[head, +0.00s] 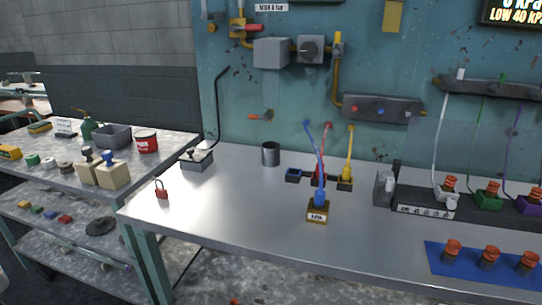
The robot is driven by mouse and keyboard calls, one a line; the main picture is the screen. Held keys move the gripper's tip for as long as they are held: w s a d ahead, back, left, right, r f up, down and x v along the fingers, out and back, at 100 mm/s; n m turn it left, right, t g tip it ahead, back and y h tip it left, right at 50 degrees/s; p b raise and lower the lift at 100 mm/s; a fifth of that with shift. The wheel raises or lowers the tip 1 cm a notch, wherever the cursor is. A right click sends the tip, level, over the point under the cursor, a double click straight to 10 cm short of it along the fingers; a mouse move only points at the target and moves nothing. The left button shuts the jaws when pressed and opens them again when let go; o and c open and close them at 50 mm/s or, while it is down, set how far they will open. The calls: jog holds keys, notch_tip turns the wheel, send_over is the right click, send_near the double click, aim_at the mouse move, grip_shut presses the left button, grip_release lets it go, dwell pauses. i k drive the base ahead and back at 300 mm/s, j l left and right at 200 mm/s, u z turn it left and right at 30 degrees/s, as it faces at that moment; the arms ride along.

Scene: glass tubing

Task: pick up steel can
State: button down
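The steel can (270,154) is a grey metal cylinder standing upright near the back of the metal workbench (235,205). It is left of the bench's middle, close to the teal wall panel. Nothing touches it from the sides that I can see. My gripper is not in view.
Left are a grey box (197,159) with a tall black rod and a red padlock (161,190). The bench in front of the can is clear.

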aim_at(270, 151)
jog(key=l+u, duration=0.45)
jog(key=i+u, duration=0.1)
jog(key=i, duration=0.75)
